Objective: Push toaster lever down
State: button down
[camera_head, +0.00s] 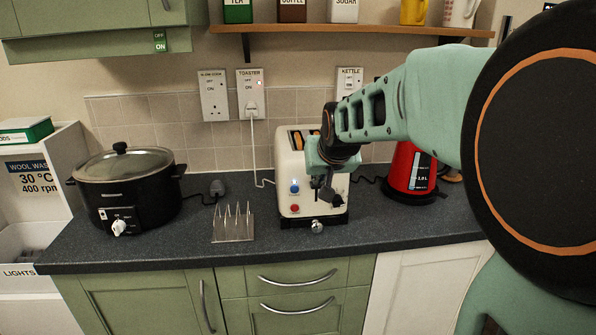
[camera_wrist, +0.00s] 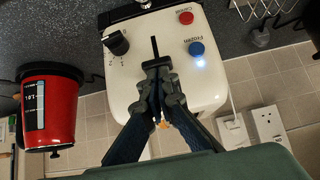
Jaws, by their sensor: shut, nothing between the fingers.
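The cream toaster (camera_head: 284,165) stands on the counter, with browned bread (camera_head: 298,140) showing in its top. My gripper (camera_head: 325,190) is in front of the toaster's front face, with its fingers shut and empty. In the wrist view, the toaster (camera_wrist: 215,85) appears upside down. My fingertips (camera_wrist: 157,65) lie over the dark vertical lever slot (camera_wrist: 154,45). The lever itself is not clearly visible; my fingers cover part of the slot, and I cannot tell whether they touch it. Beside the slot are a black dial (camera_wrist: 116,43), a lit blue button (camera_wrist: 196,49) and a red button (camera_wrist: 186,18).
A red kettle (camera_head: 405,170) stands close on the toaster's right. A metal rack (camera_head: 233,228) is on its left, and a black slow cooker (camera_head: 125,180) farther left. A shelf (camera_head: 300,28) and wall sockets (camera_head: 250,95) are behind. A small silver knob (camera_head: 317,227) sits low at the toaster's base.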

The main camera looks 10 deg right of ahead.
notch_tip(320, 180, down, 5)
jog(key=b, duration=0.3)
jog(key=shift+f, duration=0.15)
jog(key=shift+s, duration=0.1)
jog(key=shift+f, duration=0.1)
